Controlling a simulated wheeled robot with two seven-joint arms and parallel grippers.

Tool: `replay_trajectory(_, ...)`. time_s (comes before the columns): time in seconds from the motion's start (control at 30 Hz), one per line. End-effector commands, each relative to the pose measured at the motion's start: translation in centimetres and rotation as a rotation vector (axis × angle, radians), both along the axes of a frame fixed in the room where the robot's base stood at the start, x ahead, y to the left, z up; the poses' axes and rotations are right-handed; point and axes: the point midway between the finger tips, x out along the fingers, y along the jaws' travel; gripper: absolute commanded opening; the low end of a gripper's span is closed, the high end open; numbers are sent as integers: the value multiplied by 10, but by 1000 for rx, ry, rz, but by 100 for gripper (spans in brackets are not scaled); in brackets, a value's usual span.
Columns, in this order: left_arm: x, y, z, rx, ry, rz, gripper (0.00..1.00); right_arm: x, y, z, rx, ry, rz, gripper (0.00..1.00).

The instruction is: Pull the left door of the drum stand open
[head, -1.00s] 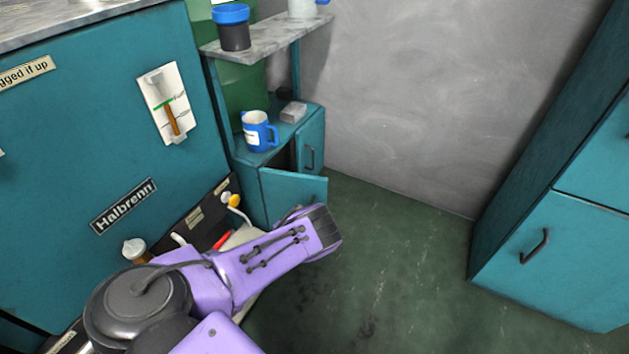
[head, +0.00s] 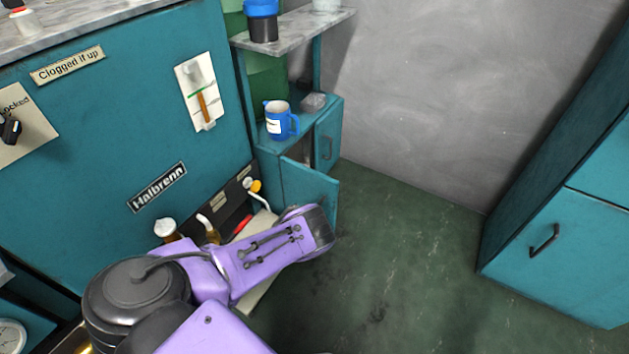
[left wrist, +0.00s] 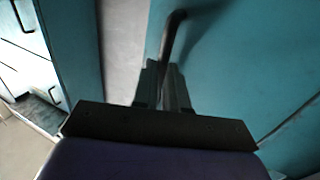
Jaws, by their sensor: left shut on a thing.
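The teal drum stand (head: 268,165) is at the upper middle of the head view. Its left door (head: 308,187) stands partly open, swung out toward me, with a dark gap behind its top edge. In the left wrist view a dark bar handle (left wrist: 174,35) stands off the teal door face (left wrist: 235,70). My left gripper (left wrist: 163,85) is shut on the lower part of this handle. In the head view my purple forearm and wrist hide the gripper, the handle and the door's lower part. My right gripper is not in view.
A blue mug (head: 279,120) and a grey block (head: 313,103) sit on the stand, below a marble shelf (head: 300,35) with a blue-lidded jar (head: 262,22). A large teal panel (head: 110,120) is at left and a teal cabinet (head: 565,245) at right. The floor (head: 400,260) between is clear.

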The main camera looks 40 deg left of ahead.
Motion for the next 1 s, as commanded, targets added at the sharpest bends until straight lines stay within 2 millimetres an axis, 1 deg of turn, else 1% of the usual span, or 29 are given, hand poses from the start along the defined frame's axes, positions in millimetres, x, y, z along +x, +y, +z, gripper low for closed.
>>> replay_trajectory(0.03, -2, 10, 2, 10, -2, 19, 0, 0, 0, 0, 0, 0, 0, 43)
replay_trajectory(0.1, -2, 10, 2, 10, -2, 19, 0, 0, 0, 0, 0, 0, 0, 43)
replay_trajectory(0.13, -2, 10, 2, 10, -2, 19, 16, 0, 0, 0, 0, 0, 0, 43)
replay_trajectory(0.17, -2, 10, 2, 10, -2, 19, 25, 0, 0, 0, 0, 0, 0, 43)
replay_trajectory(0.2, -2, 10, 2, 10, -2, 18, 38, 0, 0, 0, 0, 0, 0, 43)
replay_trajectory(0.47, 1, 4, 2, 7, -3, 7, 38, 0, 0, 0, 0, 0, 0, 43)
replay_trajectory(0.57, -7, 5, 2, 6, 0, 6, 38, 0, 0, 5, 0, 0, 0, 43)
replay_trajectory(0.67, -26, 9, 4, 7, 4, 5, 38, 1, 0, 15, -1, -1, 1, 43)
replay_trajectory(0.83, -66, 20, 5, 7, 4, 5, 38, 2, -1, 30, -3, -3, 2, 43)
replay_trajectory(0.9, -80, 24, 5, 7, 2, 6, 38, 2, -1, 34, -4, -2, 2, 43)
replay_trajectory(1.0, -94, 28, 3, 8, 1, 7, 38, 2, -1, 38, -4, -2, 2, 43)
